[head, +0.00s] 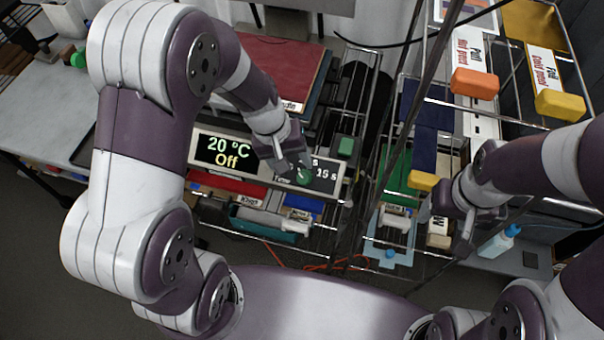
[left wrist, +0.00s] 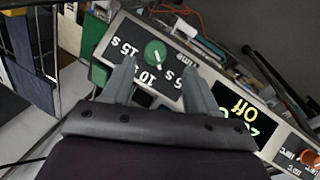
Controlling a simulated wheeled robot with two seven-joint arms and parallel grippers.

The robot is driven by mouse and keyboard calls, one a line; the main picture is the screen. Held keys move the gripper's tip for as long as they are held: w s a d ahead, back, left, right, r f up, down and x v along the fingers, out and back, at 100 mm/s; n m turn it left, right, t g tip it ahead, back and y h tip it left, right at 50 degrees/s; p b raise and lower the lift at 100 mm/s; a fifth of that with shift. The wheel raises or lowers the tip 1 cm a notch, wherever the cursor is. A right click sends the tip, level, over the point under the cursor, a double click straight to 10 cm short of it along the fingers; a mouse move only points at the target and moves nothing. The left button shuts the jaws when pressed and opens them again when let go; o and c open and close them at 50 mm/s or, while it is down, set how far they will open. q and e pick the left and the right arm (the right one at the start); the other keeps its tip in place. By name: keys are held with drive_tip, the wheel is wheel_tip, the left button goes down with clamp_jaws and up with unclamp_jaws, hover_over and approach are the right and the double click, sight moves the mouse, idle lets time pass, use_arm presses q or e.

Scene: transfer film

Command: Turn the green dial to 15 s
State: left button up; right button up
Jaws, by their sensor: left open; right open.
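The green dial (left wrist: 155,53) sits on a dark panel with the markings 5 s, 10 s and 15 s and the word Time. It also shows in the head view (head: 303,177), partly covered by my left gripper. A pale mark shows on the dial, but its exact setting is too small to read surely. My left gripper (left wrist: 160,68) is open, its two fingers pointing at the dial, which appears between and just beyond the tips; I cannot tell whether they touch it. My right gripper (head: 465,238) is open and empty, away to the right.
The display (head: 226,150) beside the dial reads 20 °C and Off. An orange knob (left wrist: 308,157) is on the same unit. A wire rack surrounds it, with a red board (head: 285,65) above and a teal tool (head: 265,222) below. Orange (head: 475,83) and yellow (head: 560,104) blocks lie upper right.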

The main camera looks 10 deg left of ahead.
sight(302, 178)
use_arm(q)
drive_tip(key=x, duration=0.2)
drive_tip(key=d+x, duration=0.1)
drive_tip(key=x, duration=0.2)
drive_tip(key=shift+w+f, duration=0.15)
drive_tip(key=shift+f, duration=0.45)
use_arm(e)
drive_tip(key=shift+d+f, duration=0.3)
drive_tip(key=shift+f, duration=0.1)
